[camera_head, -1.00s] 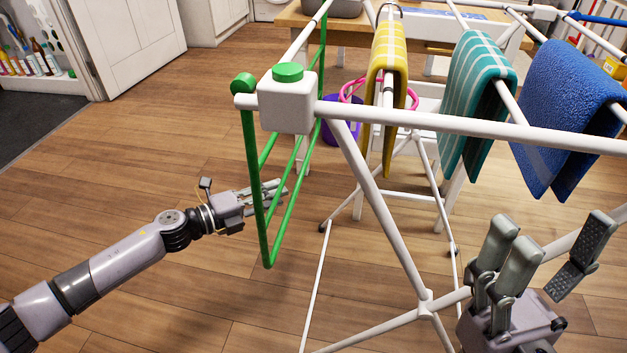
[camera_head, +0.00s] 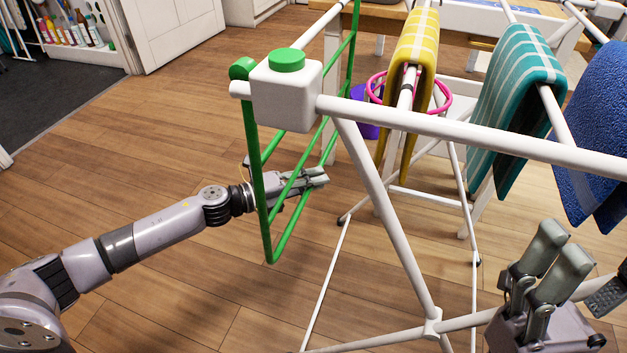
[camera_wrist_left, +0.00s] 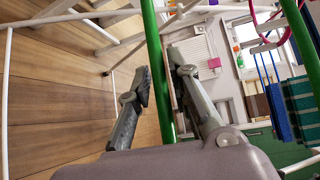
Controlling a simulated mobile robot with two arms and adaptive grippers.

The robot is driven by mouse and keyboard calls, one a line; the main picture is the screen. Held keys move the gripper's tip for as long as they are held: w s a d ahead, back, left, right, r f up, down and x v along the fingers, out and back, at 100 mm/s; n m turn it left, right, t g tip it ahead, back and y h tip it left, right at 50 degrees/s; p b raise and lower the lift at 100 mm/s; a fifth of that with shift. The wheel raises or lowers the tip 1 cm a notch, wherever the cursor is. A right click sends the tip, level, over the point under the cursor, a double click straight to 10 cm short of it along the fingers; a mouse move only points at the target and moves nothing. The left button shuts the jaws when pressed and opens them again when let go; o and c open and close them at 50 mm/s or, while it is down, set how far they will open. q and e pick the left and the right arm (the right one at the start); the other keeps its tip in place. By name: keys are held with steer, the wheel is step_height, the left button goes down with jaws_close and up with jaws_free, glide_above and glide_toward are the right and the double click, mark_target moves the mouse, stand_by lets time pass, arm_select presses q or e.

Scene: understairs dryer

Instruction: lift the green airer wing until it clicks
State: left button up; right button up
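The green airer wing (camera_head: 255,170) hangs down from the left end of the white airer (camera_head: 480,132), below a white corner block with a green button (camera_head: 287,59). My left gripper (camera_head: 318,178) reaches in low at the wing, its fingers partly behind the green bars. In the left wrist view the left gripper (camera_wrist_left: 164,82) has its fingers apart, and a green bar (camera_wrist_left: 154,60) runs between them in the picture; I cannot tell whether they touch it. My right gripper (camera_head: 585,272) is at the lower right with its fingers spread and nothing seen between them.
A yellow towel (camera_head: 415,60), a teal striped towel (camera_head: 515,90) and a blue towel (camera_head: 602,135) hang on the airer. A purple bucket (camera_head: 365,110) and a pink hoop (camera_head: 440,98) show behind it. The wooden floor (camera_head: 130,165) at left is clear.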

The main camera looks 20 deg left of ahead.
arm_select(q)
jaws_close()
stand_by(0.4)
